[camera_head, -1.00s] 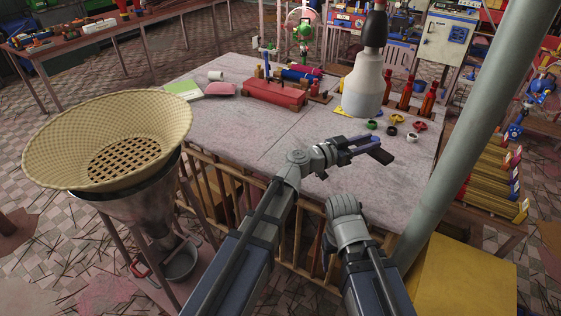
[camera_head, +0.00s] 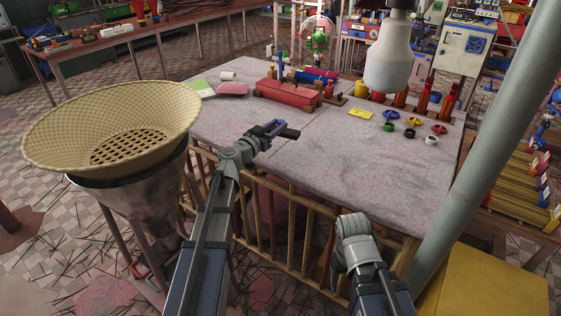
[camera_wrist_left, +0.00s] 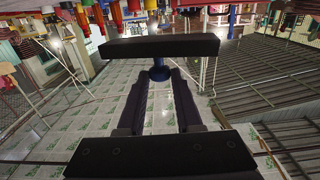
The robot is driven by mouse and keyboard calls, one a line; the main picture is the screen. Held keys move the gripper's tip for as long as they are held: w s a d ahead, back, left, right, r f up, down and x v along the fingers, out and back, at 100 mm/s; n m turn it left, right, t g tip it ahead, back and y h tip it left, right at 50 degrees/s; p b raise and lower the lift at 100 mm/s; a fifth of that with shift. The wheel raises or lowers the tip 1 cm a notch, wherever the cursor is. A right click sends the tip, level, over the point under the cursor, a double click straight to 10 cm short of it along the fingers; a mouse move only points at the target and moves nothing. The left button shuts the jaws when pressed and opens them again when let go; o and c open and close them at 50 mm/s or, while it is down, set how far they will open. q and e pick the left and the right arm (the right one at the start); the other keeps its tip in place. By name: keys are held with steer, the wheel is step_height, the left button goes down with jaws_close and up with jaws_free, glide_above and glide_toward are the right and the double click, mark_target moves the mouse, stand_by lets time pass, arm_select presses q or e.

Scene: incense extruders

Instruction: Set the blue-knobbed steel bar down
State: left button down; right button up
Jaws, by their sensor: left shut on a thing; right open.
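My left gripper (camera_head: 272,128) is over the left part of the grey table (camera_head: 350,165), and its blue-purple fingers are shut. A dark bar (camera_head: 287,133) sits crosswise at the fingertips in the head view. In the left wrist view the bar (camera_wrist_left: 159,47) spans the picture, with its blue knob (camera_wrist_left: 159,72) between the fingertips. The bar seems held above the tabletop; I cannot tell the exact height. My right arm's rounded wrist shows in front of the table, but its fingers are hidden.
A red block assembly (camera_head: 288,92) with an upright blue knob stands at the table's back. A woven basket (camera_head: 115,105) is left. The table's middle is clear.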

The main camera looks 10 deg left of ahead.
arm_select(q)
steer(key=shift+f+b, duration=3.15)
step_height(320, 180, down, 4)
steer(key=b, duration=0.4)
steer(key=shift+r, duration=0.2)
steer(key=shift+f, duration=0.1)
steer(key=c, duration=1)
jaws_free()
steer(key=o, duration=0.4)
